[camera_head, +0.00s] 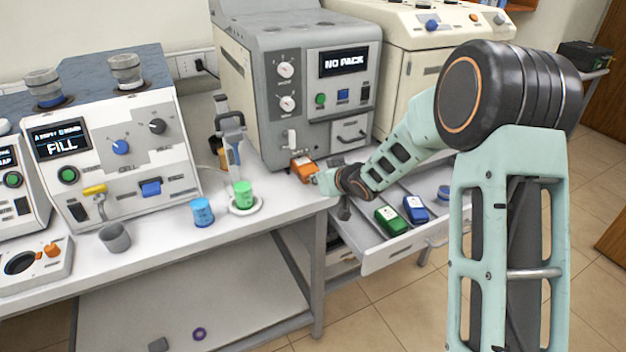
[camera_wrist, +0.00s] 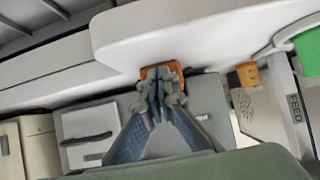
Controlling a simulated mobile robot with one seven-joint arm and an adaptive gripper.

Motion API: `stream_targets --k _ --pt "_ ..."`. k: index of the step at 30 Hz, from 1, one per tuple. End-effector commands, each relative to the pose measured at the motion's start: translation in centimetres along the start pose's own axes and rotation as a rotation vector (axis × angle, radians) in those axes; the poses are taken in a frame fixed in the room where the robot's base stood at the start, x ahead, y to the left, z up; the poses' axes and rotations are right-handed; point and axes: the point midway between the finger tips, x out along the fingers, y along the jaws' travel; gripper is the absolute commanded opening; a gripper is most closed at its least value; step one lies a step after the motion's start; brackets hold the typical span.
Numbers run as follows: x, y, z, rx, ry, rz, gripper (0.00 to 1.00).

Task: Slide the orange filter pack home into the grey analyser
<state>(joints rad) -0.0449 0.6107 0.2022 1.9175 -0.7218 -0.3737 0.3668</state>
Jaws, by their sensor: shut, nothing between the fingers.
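The orange filter pack (camera_head: 304,168) is at the lower front of the grey analyser (camera_head: 232,62), above the bench edge. The analyser's display reads NO PACK. My gripper (camera_head: 322,181) is just right of the pack's near end in the head view, its fingers small and partly hidden by my wrist. In the wrist view my gripper (camera_wrist: 162,82) is shut and empty. Its fingertips overlap the orange pack (camera_wrist: 150,70), close to or touching it; I cannot tell which. How far the pack sits inside the analyser is hidden.
An open drawer (camera_head: 385,256) below my forearm holds a green pack (camera_head: 391,220) and a blue pack (camera_head: 415,209). A stand (camera_head: 231,135) with a green beaker (camera_head: 243,194) and a blue cup (camera_head: 202,212) are left of the pack. A cream machine (camera_head: 425,85) stands right.

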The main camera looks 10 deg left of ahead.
Motion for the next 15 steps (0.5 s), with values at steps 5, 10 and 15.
stream_targets --k 5,10,15 --pt "0.5 -0.1 -0.3 0.0 -0.001 -0.001 0.0" --pt "0.9 -0.1 -0.6 0.0 0.0 -0.001 0.0" --pt "1.3 -0.1 -0.9 0.0 0.001 -0.001 0.0"
